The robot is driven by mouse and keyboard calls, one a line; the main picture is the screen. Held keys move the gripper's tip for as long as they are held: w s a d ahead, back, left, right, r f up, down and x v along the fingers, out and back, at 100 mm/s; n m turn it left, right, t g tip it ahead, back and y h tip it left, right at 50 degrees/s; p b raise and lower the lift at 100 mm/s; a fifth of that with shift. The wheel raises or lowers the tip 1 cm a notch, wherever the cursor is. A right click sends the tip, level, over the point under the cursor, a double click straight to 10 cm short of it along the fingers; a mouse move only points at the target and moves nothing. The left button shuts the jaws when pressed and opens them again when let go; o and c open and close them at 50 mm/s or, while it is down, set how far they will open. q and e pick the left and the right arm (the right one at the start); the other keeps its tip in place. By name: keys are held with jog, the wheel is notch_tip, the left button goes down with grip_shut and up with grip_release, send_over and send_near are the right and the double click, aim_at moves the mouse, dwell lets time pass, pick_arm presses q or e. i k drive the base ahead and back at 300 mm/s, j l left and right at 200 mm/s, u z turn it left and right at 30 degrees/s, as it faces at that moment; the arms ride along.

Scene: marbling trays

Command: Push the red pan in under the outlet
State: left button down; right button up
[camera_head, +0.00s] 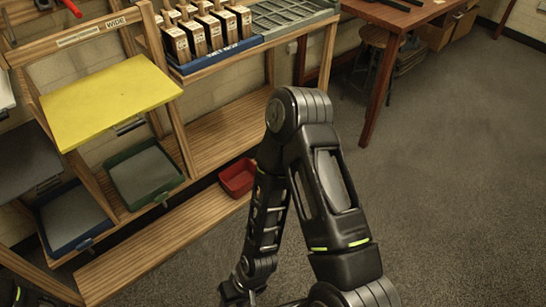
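The red pan (237,179) is a small open-topped box at the right end of the rack's low wooden board. My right arm passes in front of its right edge and hides part of it. My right gripper (238,292) hangs at the bottom of the view, nearer to me than the pan and apart from it in the picture. Its fingers are small and dark, so I cannot tell whether they are open or shut. I cannot make out an outlet. My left gripper is not in view; only a dark piece of my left arm shows at the lower left corner.
A wooden rack (183,122) holds a yellow board (107,98), a green tray (177,177) and a blue tray (46,236). Handled blocks stand in a blue holder (222,53) on top. A table (392,15) and stool are behind. The floor (450,190) at right is clear.

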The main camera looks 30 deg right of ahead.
aim_at(237, 180)
jog(key=i+l, duration=0.15)
jog(key=l, duration=0.4)
jog(key=i+l+z, duration=0.1)
jog(key=l, duration=0.45)
jog(key=i+l, duration=0.25)
jog(key=l, duration=0.3)
jog(key=i+l+z, duration=0.1)
jog(key=l, duration=0.45)
jog(key=i+l, duration=0.25)
jog(key=l, duration=0.25)
jog(key=i+l+z, duration=0.1)
jog(key=l, duration=0.45)
jog(key=i+l, duration=0.3)
jog(key=l, duration=0.2)
jog(key=i+l+z, duration=0.1)
jog(key=l, duration=0.4)
jog(key=i, duration=0.1)
